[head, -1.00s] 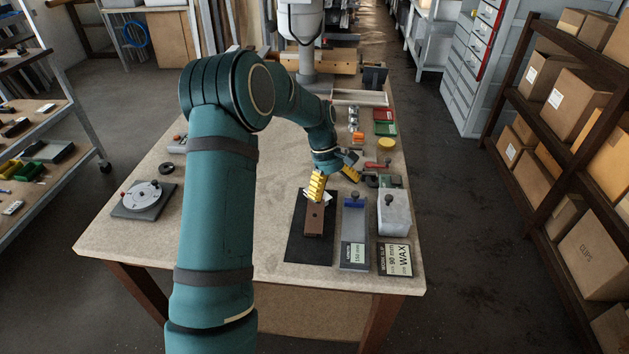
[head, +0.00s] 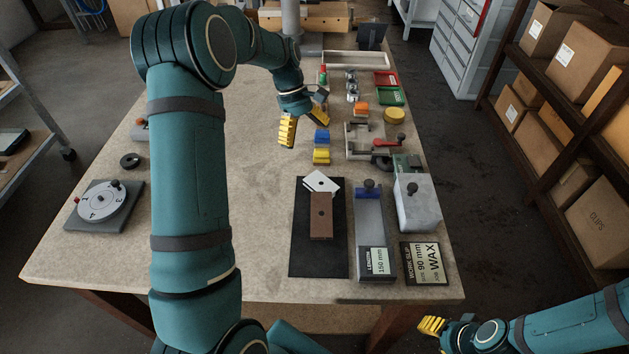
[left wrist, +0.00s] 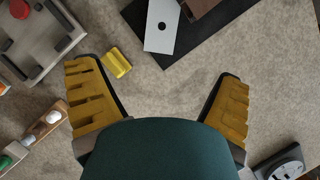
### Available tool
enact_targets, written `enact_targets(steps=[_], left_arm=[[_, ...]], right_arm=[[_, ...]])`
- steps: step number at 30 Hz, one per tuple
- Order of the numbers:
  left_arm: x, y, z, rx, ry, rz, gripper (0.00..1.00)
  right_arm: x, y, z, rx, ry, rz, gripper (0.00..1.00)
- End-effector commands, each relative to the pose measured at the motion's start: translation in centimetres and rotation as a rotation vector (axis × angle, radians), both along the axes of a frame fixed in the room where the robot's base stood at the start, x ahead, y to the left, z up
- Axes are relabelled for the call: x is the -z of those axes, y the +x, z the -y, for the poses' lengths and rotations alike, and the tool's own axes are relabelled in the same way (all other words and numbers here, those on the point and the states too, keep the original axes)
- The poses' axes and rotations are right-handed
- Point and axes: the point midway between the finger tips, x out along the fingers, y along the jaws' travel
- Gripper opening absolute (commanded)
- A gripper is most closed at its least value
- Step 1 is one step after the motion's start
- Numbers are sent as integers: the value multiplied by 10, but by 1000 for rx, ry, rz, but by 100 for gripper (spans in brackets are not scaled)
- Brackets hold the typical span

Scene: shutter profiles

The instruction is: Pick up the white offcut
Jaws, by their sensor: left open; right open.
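The white offcut (head: 322,183) is a small pale plate with a dark hole. It lies at the far end of the black mat (head: 304,262), next to a brown piece (head: 321,222) that also has a hole. The left wrist view shows the white offcut (left wrist: 161,40) at the top, beyond my fingers. My left gripper (head: 303,130) is open and empty, above the table beyond the offcut and to its left. In the left wrist view its yellow fingers (left wrist: 160,105) are wide apart. My right gripper (head: 430,326) is open, low at the right, off the table's front edge.
A length gauge (head: 375,220) and a grey block with a knob (head: 416,205) stand right of the mat. Blue and yellow blocks (head: 321,155) sit beyond the mat.

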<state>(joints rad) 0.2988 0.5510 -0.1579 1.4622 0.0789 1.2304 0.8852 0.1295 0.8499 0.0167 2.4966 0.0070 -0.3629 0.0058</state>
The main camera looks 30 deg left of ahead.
Motion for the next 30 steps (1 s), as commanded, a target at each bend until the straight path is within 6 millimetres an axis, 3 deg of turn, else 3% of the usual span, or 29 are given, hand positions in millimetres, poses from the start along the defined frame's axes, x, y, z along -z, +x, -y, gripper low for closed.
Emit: enact_targets(steps=[7,18,26,30], left_arm=[[15,-1,4,1,-1,-1,93],[75,-7,28,2,-1,-2,93],[91,-9,34,1,0,-1,93],[110,-15,39,1,-1,-3,93]], right_arm=[[9,-1,0,-2,-1,-3,47],[19,-4,-1,-8,1,-10,47],[21,-5,-1,-10,2,-11,47],[26,-6,-1,-12,2,-15,47]])
